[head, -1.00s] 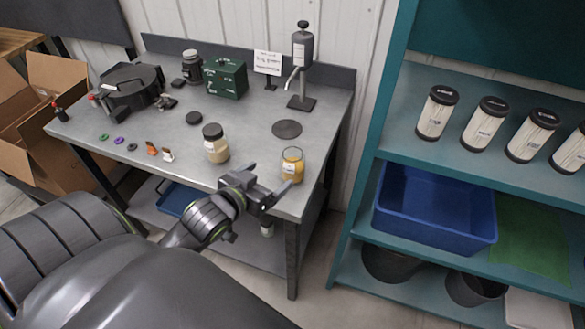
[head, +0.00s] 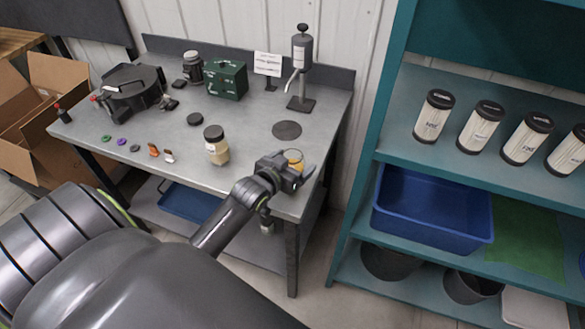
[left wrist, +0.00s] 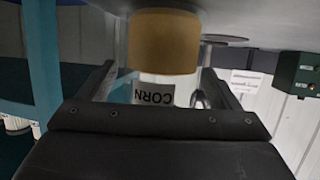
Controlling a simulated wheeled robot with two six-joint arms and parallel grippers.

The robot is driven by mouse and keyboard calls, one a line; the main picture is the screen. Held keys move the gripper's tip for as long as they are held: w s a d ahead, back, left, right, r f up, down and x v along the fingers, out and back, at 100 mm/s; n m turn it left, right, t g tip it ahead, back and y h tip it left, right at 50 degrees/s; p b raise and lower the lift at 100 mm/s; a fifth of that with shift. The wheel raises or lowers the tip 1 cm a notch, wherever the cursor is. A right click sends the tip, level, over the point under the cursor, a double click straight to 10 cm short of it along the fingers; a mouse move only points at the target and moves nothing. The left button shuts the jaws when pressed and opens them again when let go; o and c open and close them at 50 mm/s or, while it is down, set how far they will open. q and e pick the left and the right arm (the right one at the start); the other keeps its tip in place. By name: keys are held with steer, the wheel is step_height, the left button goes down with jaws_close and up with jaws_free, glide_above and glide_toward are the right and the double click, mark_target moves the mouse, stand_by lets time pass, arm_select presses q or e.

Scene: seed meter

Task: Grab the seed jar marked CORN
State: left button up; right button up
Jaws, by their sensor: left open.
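The CORN seed jar is a clear jar with yellow contents (head: 296,165) at the right front of the grey table. In the left wrist view the jar (left wrist: 165,45) appears upside down, with a white label reading CORN (left wrist: 153,94). My left gripper (head: 293,168) is open at the jar, with its body hiding the lower part in the head view. In the left wrist view one finger of the gripper (left wrist: 160,80) is on each side of the jar. I cannot tell whether either finger touches it. My right gripper is not in view.
A jar of pale seed (head: 216,146) with a dark lid stands to the left on the table (head: 240,130). Behind are a flat dark disc (head: 287,130), a dispenser on a stand (head: 301,65) and a green box (head: 228,80). A teal shelf (head: 385,130) stands to the right.

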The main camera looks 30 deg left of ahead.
arm_select(q)
steer(key=shift+x, duration=0.85)
steer(key=shift+r, duration=0.1)
steer(key=c, duration=1.2)
